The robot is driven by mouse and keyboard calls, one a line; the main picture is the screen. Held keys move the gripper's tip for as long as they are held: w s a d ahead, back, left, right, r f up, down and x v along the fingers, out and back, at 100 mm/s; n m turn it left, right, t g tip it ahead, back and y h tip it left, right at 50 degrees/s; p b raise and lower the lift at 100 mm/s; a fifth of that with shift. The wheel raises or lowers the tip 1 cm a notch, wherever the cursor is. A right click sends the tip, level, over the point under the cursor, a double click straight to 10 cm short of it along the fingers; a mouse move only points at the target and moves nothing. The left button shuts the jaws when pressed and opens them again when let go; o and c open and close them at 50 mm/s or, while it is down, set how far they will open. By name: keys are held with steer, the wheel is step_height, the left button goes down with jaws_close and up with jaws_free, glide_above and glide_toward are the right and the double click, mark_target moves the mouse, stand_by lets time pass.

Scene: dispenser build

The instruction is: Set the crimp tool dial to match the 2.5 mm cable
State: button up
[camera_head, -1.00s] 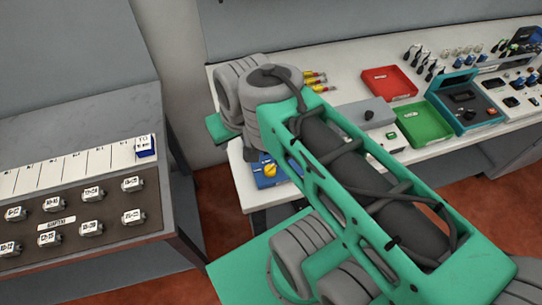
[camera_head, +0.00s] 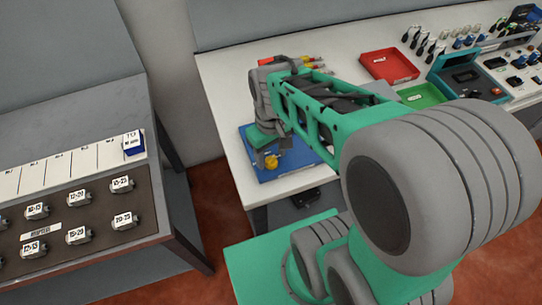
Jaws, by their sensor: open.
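A blue base plate (camera_head: 284,172) lies at the front left edge of the white workbench, with a yellow dial (camera_head: 271,162) on it that looks like the crimp tool's dial. My green and grey arm reaches over the bench from the right. My gripper (camera_head: 263,150) points down over the blue plate, beside and just behind the dial. It is open; the arm's end hides most of its fingers, and I cannot tell whether it touches the dial. Several red and yellow cable pieces (camera_head: 312,66) lie behind the arm; their size labels are unreadable.
A red tray (camera_head: 390,66) and a green tray (camera_head: 420,95) sit on the bench, the green one partly behind my arm. A teal case (camera_head: 470,82) stands at the right. The left table holds labelled grey blocks (camera_head: 123,185) and a blue-and-white box (camera_head: 134,144).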

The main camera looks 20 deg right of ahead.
steer(key=shift+f, duration=0.75)
steer(key=shift+c, duration=0.3)
jaws_close()
